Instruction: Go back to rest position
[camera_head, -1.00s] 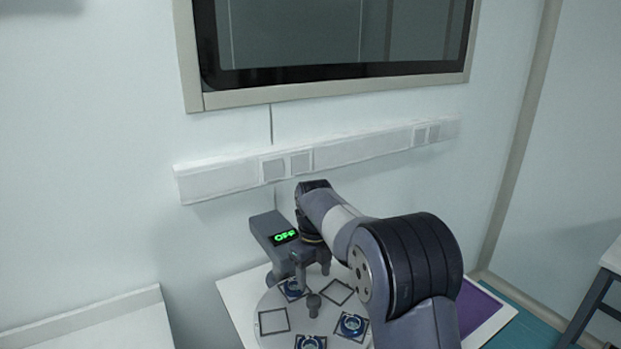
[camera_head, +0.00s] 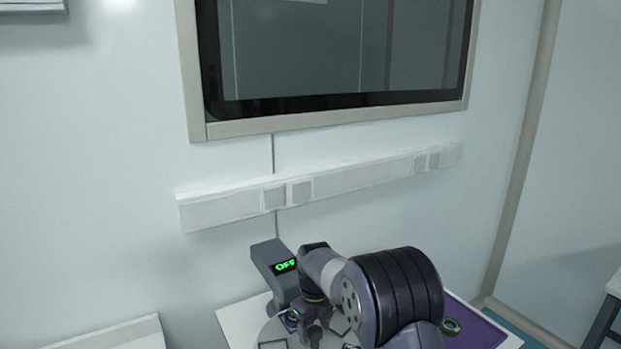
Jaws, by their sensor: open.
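My arm reaches from the bottom right over a small table, its wrist bent downward. My gripper (camera_head: 313,328) is low over the grey round plate (camera_head: 272,330), in front of a dark grey device. It is small and dark, and its fingers are hard to make out. I see nothing held in it. The device (camera_head: 267,262) has a display with green letters reading OFF. The plate carries square outlines and a part with blue on it, partly hidden by my arm and cut off by the picture's bottom edge.
A purple mat (camera_head: 480,335) lies right of my arm, with a round dark-green piece (camera_head: 451,326) on it. A white wall stands close behind the device, with a socket rail (camera_head: 235,204) and a window (camera_head: 340,50). A white surface (camera_head: 120,335) is at the lower left.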

